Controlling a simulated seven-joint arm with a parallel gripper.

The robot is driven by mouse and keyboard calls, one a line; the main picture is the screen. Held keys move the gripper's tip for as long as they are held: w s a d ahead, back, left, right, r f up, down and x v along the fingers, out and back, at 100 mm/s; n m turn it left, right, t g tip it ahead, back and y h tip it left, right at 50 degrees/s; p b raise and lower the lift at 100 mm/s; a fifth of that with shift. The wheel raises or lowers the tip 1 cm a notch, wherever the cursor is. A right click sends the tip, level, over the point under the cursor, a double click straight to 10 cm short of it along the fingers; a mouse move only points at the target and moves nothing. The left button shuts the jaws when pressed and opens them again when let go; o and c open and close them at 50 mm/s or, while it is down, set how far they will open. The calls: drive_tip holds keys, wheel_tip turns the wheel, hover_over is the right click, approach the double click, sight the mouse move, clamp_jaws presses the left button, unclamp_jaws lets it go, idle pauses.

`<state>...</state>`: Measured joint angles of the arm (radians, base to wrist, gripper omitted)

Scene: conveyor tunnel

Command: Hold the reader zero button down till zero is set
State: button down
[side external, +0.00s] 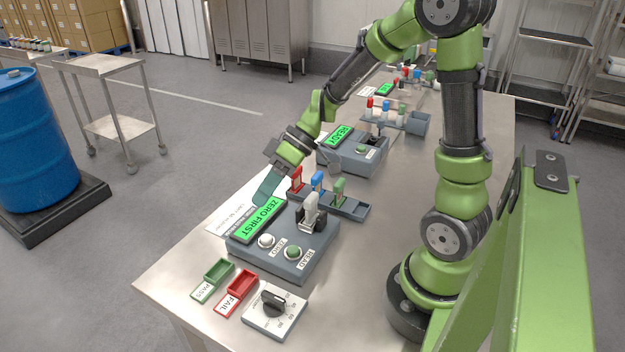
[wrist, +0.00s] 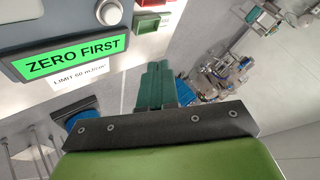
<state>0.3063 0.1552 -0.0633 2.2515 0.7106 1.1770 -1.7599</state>
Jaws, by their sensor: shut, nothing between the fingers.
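The near grey reader (side external: 312,262) has a lit screen (side external: 258,221) reading ZERO FIRST. Its white round button (side external: 266,241) is labelled ZERO, and a green button (side external: 293,252) beside it is labelled READ. A grey-white clip-like part (side external: 311,212) stands upright on the reader. My gripper (side external: 265,192) is shut and empty, its teal fingers near the far end of the screen, apart from the zero button. The wrist view shows the closed fingers (wrist: 155,84), the screen (wrist: 70,54) and a pale round button (wrist: 110,13) ahead to the left.
A rack (side external: 355,209) with red, blue and green pieces stands behind the reader. Green PASS (side external: 219,269) and red FAIL (side external: 242,283) trays and a dial box (side external: 273,310) sit in front. A second reader (side external: 343,160) reading READY stands farther back. The bench's left edge is close.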

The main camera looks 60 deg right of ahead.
sight(270, 234)
drive_tip(key=shift+f, duration=3.6)
drive_tip(key=shift+f, duration=0.1)
drive_tip(key=shift+f, duration=0.3)
drive_tip(key=shift+f, duration=0.55)
idle(0.8)
drive_tip(key=shift+r, duration=0.1)
idle(1.6)
drive_tip(key=shift+r, duration=0.9)
